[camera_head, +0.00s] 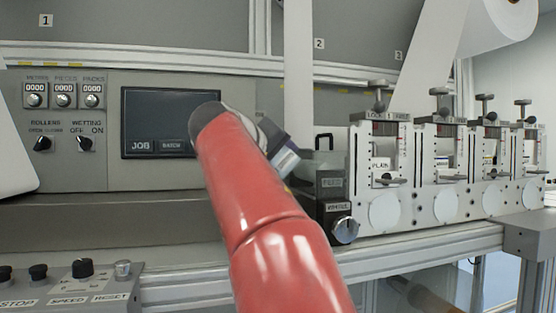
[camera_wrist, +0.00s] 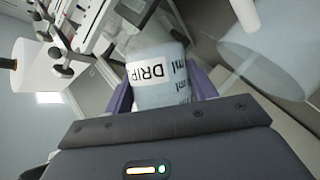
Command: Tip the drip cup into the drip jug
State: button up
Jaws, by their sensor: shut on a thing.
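A pale translucent cup (camera_wrist: 158,88) with a white label reading "DRIP" and "ml" marks sits between the purple fingers of my gripper (camera_wrist: 163,92) in the wrist view. The gripper is shut on it. The surroundings look rolled over in that view, but I cannot tell the cup's exact tilt or its contents. A larger translucent vessel (camera_wrist: 268,58) shows at the upper right, apart from the cup; I cannot tell whether it is the drip jug. In the head view my red arm hides most of the gripper and the cup.
The converter's print stations (camera_head: 440,170) stand to the right, with clamp knobs on top. A dark box with a knob (camera_head: 336,220) is close to the right of my arm. A control panel with a screen (camera_head: 155,122) is behind, and a button console (camera_head: 70,285) is at lower left.

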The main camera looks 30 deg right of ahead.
jog(key=shift+f, duration=0.2)
jog(key=shift+r+n+h+p, duration=0.3)
jog(key=shift+r+n+h, duration=0.6)
jog(key=shift+n, duration=0.7)
jog(key=shift+w+a+r+n+h+p, duration=0.2)
jog(key=shift+r+n+h+p, duration=0.2)
jog(key=shift+n, duration=0.55)
jog(key=shift+w+a+r+n+h+p, duration=0.25)
jog(key=shift+r+n+h, duration=0.2)
jog(key=shift+n, duration=0.5)
jog(key=shift+s, duration=0.1)
